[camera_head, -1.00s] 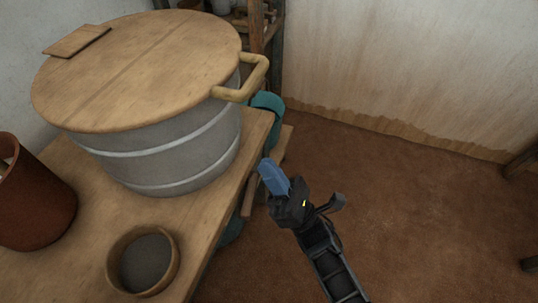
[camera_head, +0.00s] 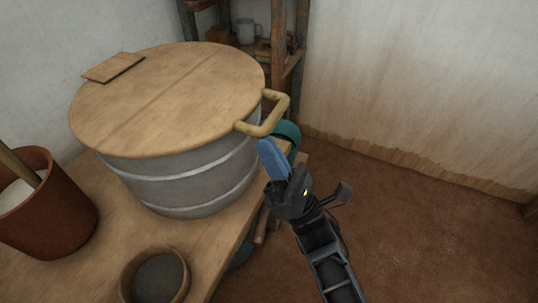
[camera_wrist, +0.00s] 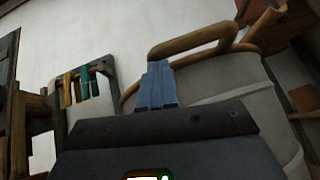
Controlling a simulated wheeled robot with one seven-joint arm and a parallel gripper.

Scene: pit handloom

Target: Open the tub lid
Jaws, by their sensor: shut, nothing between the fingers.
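The tub (camera_head: 190,185) is a round grey metal vessel with pale bands, standing on a wooden table. Its round wooden lid (camera_head: 170,95) lies flat on top and covers the opening. A wooden loop handle (camera_head: 265,128) sticks out from the lid's right edge. My gripper (camera_head: 267,147) is shut and empty, its blue fingers just below and in front of the handle. In the wrist view the shut fingers (camera_wrist: 157,85) point up toward the handle (camera_wrist: 192,40). Whether they touch it I cannot tell.
A reddish-brown pot (camera_head: 45,210) with a stick in it and a small round bowl (camera_head: 155,278) stand on the table (camera_head: 115,228). A wooden shelf (camera_head: 290,60) stands behind. A teal object (camera_head: 290,132) sits beyond the handle. The floor at right is clear.

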